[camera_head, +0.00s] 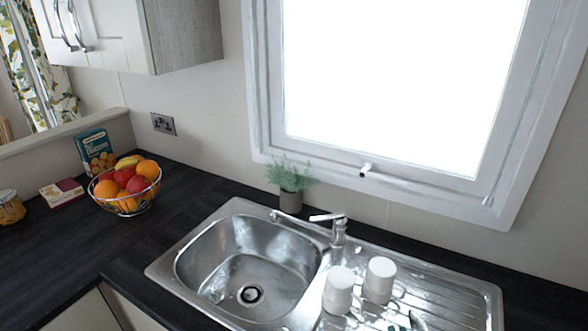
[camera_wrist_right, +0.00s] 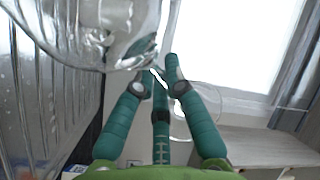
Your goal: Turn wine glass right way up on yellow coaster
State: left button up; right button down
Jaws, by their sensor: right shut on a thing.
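In the right wrist view, the clear wine glass (camera_wrist_right: 95,25) fills the top left, its bowl towards the ribbed drainer. The teal fingers of my right gripper (camera_wrist_right: 160,74) are shut on the glass, seemingly at its stem. A faint clear rim, likely its foot, shows beyond the fingers, away from the drainer. The bowl appears to face downward; whether it touches the drainer I cannot tell. In the head view only small green bits of my right gripper (camera_head: 411,319) show at the bottom edge. The yellow coaster and my left gripper are in neither view.
Two white cups (camera_head: 340,287) (camera_head: 380,278) stand on the drainer (camera_head: 458,300), close to my right gripper. The tap (camera_head: 338,232) rises behind the sink bowl (camera_head: 250,255). A potted plant (camera_head: 290,198) stands by the window. A fruit bowl (camera_head: 125,203) is at the left; dark worktop between is clear.

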jog(key=m+p, duration=0.1)
jog(key=m, duration=0.1)
jog(key=shift+r+m, duration=0.15)
jog(key=shift+m, duration=0.15)
jog(key=shift+m+p, duration=0.45)
jog(key=shift+m, duration=0.75)
jog(key=m, duration=0.4)
jog(key=m+p, duration=0.1)
jog(key=m, duration=0.6)
jog(key=shift+f+m, duration=0.2)
jog(key=shift+m, duration=0.2)
jog(key=m, duration=0.8)
jog(key=shift+h+b, duration=0.3)
jog(key=shift+b, duration=0.1)
jog(key=m, duration=0.2)
jog(key=shift+m, duration=0.4)
